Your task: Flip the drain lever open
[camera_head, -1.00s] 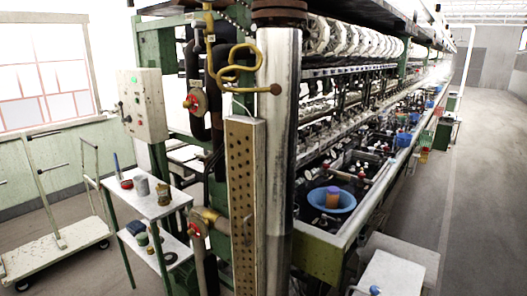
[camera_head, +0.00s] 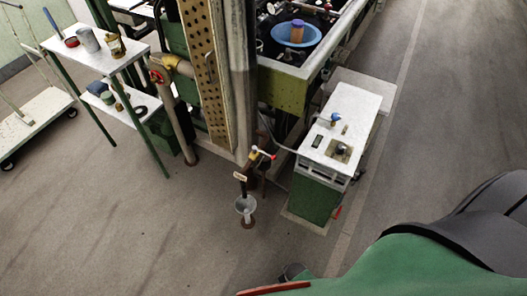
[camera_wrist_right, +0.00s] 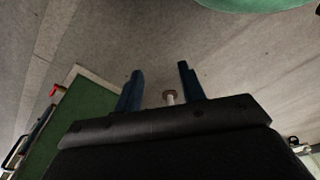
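A small valve with a red-tipped lever (camera_head: 263,153) sits on a pipe at the foot of the metal column, in the head view. A small tag (camera_head: 240,176) and a grey drain funnel (camera_head: 244,205) are below it. A red handle (camera_head: 337,212) also sticks out low on the green cabinet; I cannot tell for sure which is the drain lever. My right gripper (camera_wrist_right: 158,76) is open and empty in the right wrist view. A small brown ring with a pale stem (camera_wrist_right: 170,97) shows between its fingers, seemingly beyond them. My left gripper is not in view.
A green cabinet with a white top (camera_head: 345,120) stands right of the valve; its green side (camera_wrist_right: 65,125) shows in the wrist view. A blue basin (camera_head: 280,42) sits on the machine. A white side table (camera_head: 125,55) and cart (camera_head: 40,120) are left. The floor in front is clear.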

